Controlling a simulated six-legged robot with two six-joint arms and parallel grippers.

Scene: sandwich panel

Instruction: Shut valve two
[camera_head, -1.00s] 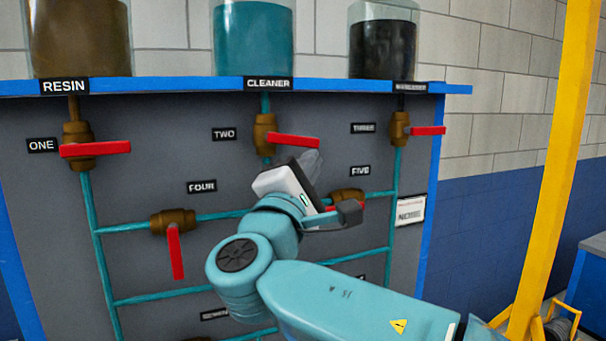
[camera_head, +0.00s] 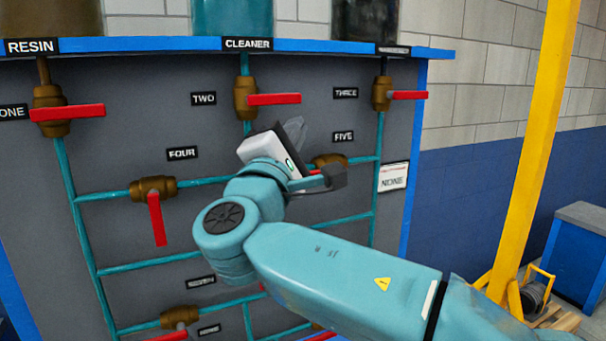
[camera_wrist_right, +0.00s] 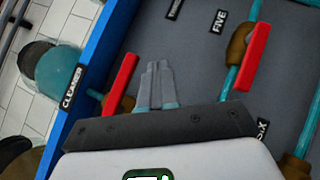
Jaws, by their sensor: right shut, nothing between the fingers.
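Valve two is a brown valve body (camera_head: 245,97) on the vertical pipe below the CLEANER label, beside the TWO label (camera_head: 203,98). Its red handle (camera_head: 274,99) points right, level and across the pipe. My right gripper (camera_head: 296,128) is just below the handle's right end in the head view, its fingers grey and partly see-through. In the right wrist view its fingers (camera_wrist_right: 157,82) are together and empty, beside the red handle (camera_wrist_right: 121,84) near the CLEANER label; a small gap shows between them. My left gripper is out of view.
Valve five (camera_head: 328,160) sits right behind my right gripper, partly hidden by it. Valve three's red handle (camera_head: 410,95) is to the right, and valve four's handle (camera_head: 157,219) hangs down at lower left. A yellow post (camera_head: 530,150) stands at the right.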

